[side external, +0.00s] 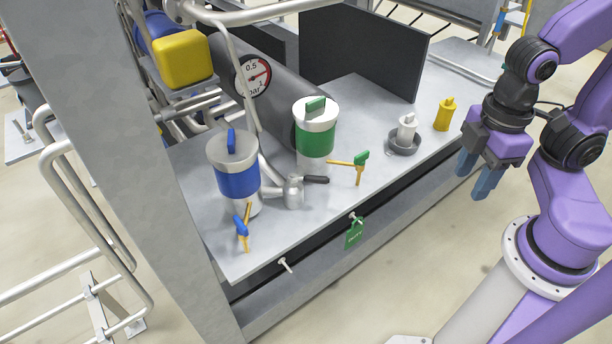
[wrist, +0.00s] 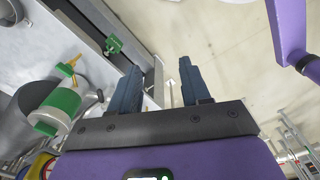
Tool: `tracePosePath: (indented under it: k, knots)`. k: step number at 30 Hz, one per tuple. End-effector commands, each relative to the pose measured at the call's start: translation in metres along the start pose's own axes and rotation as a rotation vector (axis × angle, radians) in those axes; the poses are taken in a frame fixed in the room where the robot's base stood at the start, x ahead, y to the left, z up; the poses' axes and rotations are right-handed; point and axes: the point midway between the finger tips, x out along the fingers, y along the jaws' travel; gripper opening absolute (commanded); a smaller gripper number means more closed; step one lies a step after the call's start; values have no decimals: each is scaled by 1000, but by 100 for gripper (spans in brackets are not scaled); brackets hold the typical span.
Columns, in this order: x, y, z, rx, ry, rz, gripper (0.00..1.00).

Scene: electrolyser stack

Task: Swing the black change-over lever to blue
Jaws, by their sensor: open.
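The black change-over lever (side external: 316,179) sits on a grey metal valve body (side external: 294,192) on the bench, between the two canisters. It points right, to the side of the green-banded canister (side external: 316,138) and away from the blue-banded canister (side external: 238,182). My gripper (side external: 474,183) is open and empty, off the bench's right front edge, well apart from the lever. Its two fingers (wrist: 158,68) also show in the wrist view with nothing between them.
A green-handled yellow valve (side external: 360,164) and a blue-handled yellow one (side external: 242,230) stand near the canisters. A green tag (side external: 354,233) hangs at the front edge. A white piece in a grey dish (side external: 404,147) and a yellow piece (side external: 443,115) stand at right. A grey post (side external: 150,160) rises at left.

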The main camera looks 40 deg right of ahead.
Motion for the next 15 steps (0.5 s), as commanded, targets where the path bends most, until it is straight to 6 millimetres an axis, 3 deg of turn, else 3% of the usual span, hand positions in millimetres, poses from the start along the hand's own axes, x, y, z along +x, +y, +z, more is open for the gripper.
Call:
tracePosePath:
  k: [7, 11, 12, 15]
  knots:
    - [0, 0, 0, 0, 0, 0, 47]
    - [1, 1, -3, 6, -4, -10, 4]
    - [1, 2, -6, 11, -7, -20, 0]
    - [5, 8, -20, 31, -17, -66, 0]
